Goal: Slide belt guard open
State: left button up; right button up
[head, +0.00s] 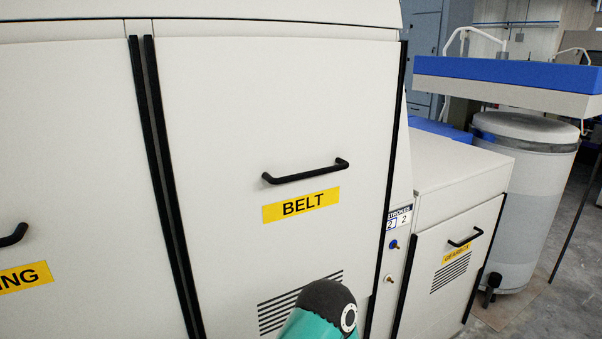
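The belt guard (230,120) is a large off-white panel with black edge strips on both sides. It carries a black bar handle (305,174) and a yellow label reading BELT (300,205) just below it. Dark vent slots (280,315) show low on the panel, partly hidden by a teal and black part of my arm at the bottom of the head view. The panel sits flush between its edge strips. Neither gripper shows, and nothing touches the handle.
Another white panel (70,150) with a black handle (14,236) is at the left. A lower cabinet (445,260) with its own handle stands at the right. Beyond it are a pale cylindrical can (530,190) and a blue-topped overhang (510,75). Grey floor is open at far right.

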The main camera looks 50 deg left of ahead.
aim_at(280, 148)
jog(key=z, duration=1.85)
jog(key=i, duration=0.1)
jog(key=u, duration=3.3)
jog(key=k, duration=0.55)
jog(key=u, duration=0.2)
jog(key=i, duration=0.55)
jog(key=z, duration=0.15)
